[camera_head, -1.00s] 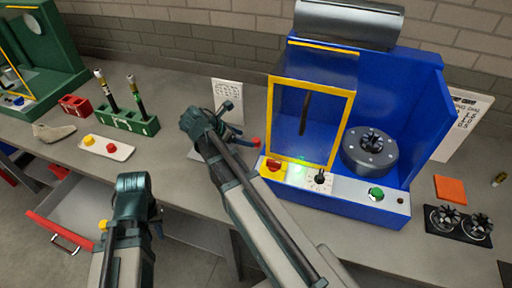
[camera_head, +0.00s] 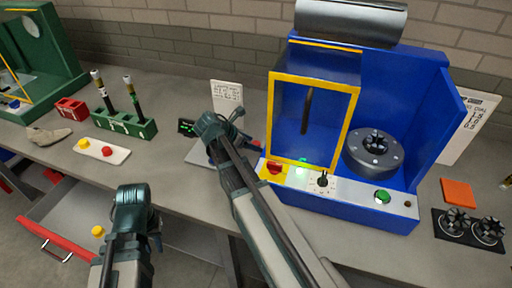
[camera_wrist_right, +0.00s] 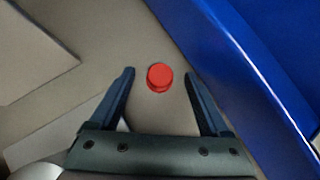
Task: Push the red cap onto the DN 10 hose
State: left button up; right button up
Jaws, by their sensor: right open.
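In the right wrist view a red cap (camera_wrist_right: 159,77) stands on the grey table between the spread fingertips of my right gripper (camera_wrist_right: 160,72). The fingers do not touch it. In the head view my right gripper (camera_head: 242,138) is beside the blue machine, and that cap is hidden there. Another red cap (camera_head: 108,151) lies on a white tray (camera_head: 124,158). Two dark hoses (camera_head: 104,97) (camera_head: 130,92) stand upright in a green block (camera_head: 146,131); I cannot tell which is DN 10. My left gripper (camera_head: 153,222) is over the drawer, its fingers largely hidden.
The blue machine (camera_head: 410,125) with a yellow-framed door stands right of my right gripper. A yellow cap (camera_head: 83,144) shares the tray. A red bin (camera_head: 70,109) is left of the block. The open drawer (camera_head: 75,205) has a yellow object (camera_head: 98,231) in it.

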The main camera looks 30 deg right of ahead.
grip_shut()
jog(key=shift+r, duration=0.15)
jog(key=shift+r+p, duration=0.6)
jog(key=shift+p, duration=0.15)
notch_tip(320, 180, up, 3)
jog(key=p, duration=0.2)
jog(key=shift+f+p, duration=0.1)
jog(key=shift+p, duration=0.3)
jog(key=s+a, duration=0.2)
jog(key=a, duration=0.2)
jog(key=s+a, duration=0.3)
jog(key=a, duration=0.2)
jog(key=s+a, duration=0.2)
jog(key=a, duration=0.2)
jog(key=shift+s+a+r+p, duration=0.25)
jog(key=shift+a+r+p, duration=0.1)
jog(key=shift+a+r, duration=0.05)
jog(key=shift+s+a, duration=0.1)
jog(key=shift+a, duration=0.05)
